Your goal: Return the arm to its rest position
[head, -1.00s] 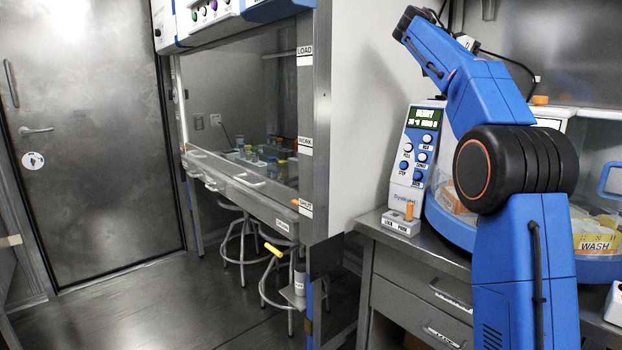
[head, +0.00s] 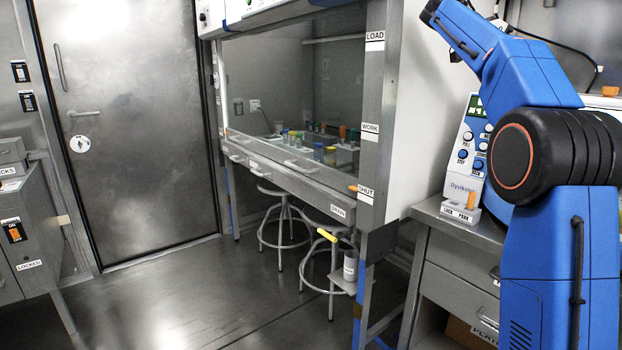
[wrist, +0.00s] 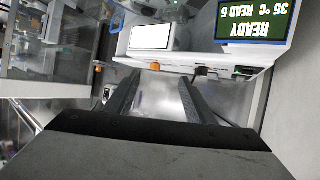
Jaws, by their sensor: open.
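My blue arm (head: 545,260) rises at the right of the head view, bends at a thick black joint and folds up toward the upper left. My gripper (wrist: 158,84) shows in the wrist view with its two dark fingers apart and nothing between them. The head view does not show the fingers. In the wrist view, upside down, a white instrument with a green READY screen (wrist: 256,20) is beyond the fingertips; a gap to it cannot be judged.
A steel bench (head: 462,226) with a white control panel (head: 470,150) stands behind my arm. A glass-fronted hood (head: 300,90) with several coloured vials is left of it, stools (head: 283,222) beneath. A grey door (head: 125,130) and cabinet (head: 30,240) stand left. Middle floor is open.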

